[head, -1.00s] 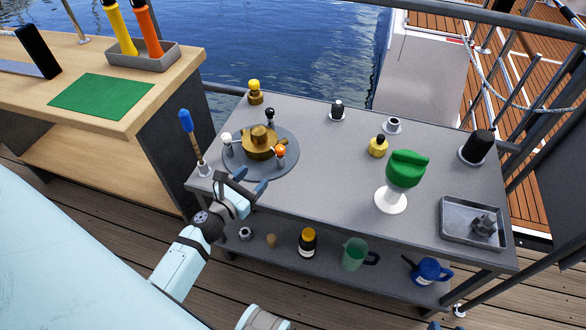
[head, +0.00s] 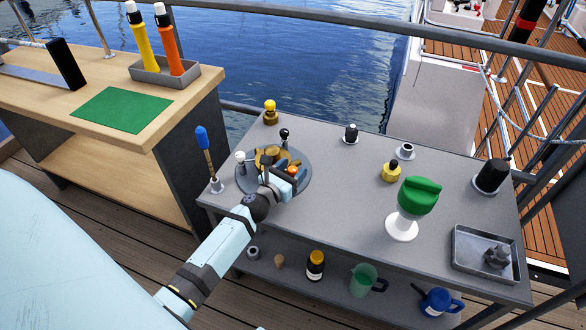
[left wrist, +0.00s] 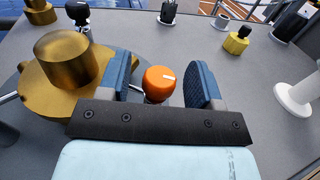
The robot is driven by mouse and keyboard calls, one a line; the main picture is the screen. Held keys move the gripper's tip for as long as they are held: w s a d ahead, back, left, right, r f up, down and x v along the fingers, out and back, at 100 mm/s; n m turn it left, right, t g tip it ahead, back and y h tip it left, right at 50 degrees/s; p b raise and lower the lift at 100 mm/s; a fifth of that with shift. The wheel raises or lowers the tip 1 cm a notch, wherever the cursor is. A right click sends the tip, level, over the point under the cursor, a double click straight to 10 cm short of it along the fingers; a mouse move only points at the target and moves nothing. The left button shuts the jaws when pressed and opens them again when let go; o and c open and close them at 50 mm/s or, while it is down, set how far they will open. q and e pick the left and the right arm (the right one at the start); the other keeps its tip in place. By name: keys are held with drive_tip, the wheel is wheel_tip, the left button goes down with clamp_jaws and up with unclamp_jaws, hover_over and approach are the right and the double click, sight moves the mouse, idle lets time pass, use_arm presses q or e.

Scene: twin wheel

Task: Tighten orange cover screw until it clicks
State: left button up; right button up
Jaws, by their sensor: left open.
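The orange cover screw (left wrist: 159,83) has a round knob with a white mark on top. In the left wrist view it stands between the two blue-padded fingers of my left gripper (left wrist: 162,80), with a gap on each side. In the head view the orange screw (head: 293,171) is partly hidden by my left gripper (head: 285,172). The brass cover (left wrist: 66,65) sits on a round grey plate (head: 244,183), left of the screw in the wrist view. My left gripper is open at the screw. My right gripper is not in view.
White-topped (head: 239,157) and black-topped (head: 284,134) screws stand around the brass cover. A blue-handled tool (head: 203,143) stands at the table's left corner. A green-topped white stand (head: 416,202) and a grey tray (head: 459,260) are to the right.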

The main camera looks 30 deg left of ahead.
use_arm(q)
drive_tip(key=shift+w, duration=0.25)
drive_tip(key=c, duration=0.9)
drive_tip(key=shift+h, duration=0.3)
